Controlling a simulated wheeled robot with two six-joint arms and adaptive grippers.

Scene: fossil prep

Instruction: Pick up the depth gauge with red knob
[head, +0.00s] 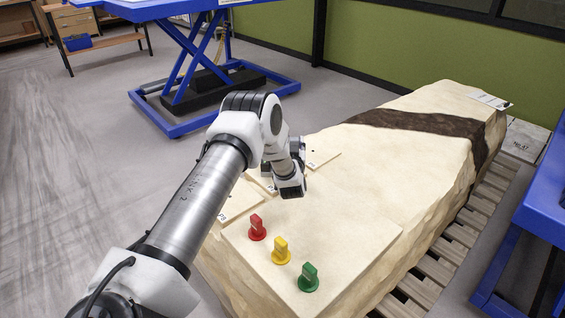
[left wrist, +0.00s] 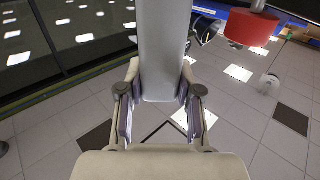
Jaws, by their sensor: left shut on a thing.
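My left gripper (head: 291,190) reaches down over the pale stone block (head: 420,120) in the head view. In the left wrist view its fingers (left wrist: 160,112) are shut on a pale grey bar (left wrist: 165,50), which I cannot identify. A red piece (head: 257,228) with a round base and upright tab stands on the block, apart from the gripper, at its lower left. I cannot tell whether it is the depth gauge's knob. A red round part (left wrist: 252,28) on a stem shows at the top right of the wrist view. My right gripper is out of view.
A yellow piece (head: 281,251) and a green piece (head: 308,278) stand beside the red one. Labelled thin plates lie around the gripper. The block rests on a wooden pallet (head: 452,244). A blue lift table (head: 188,118) stands behind, and blue furniture (head: 545,200) is at right.

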